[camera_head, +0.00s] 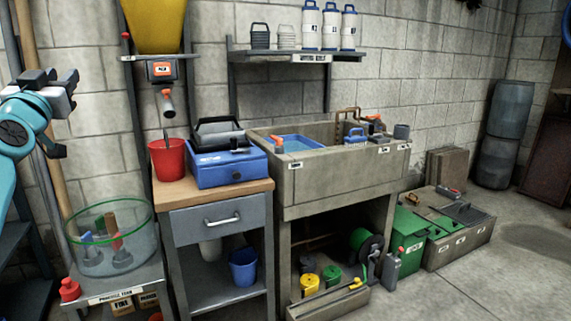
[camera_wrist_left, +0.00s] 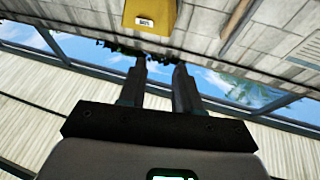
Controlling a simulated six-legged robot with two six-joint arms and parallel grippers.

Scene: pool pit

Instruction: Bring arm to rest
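My left arm (camera_head: 20,120), teal with grey and black end parts, comes in from the left edge of the head view. Its gripper (camera_head: 52,82) is raised in the air in front of the block wall, left of the yellow hopper and above the glass tank. In the left wrist view the two dark fingers (camera_wrist_left: 160,72) stand apart with nothing between them, against wall, window panes and sky. That view looks strongly tilted. My right arm and gripper are not in view.
A yellow hopper (camera_head: 152,25), a bench with a red bucket (camera_head: 168,160) and blue toolbox (camera_head: 226,167), and a concrete sink (camera_head: 340,180) stand along the wall. A glass tank (camera_head: 108,245) sits below the arm. Open floor (camera_head: 480,280) lies at lower right.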

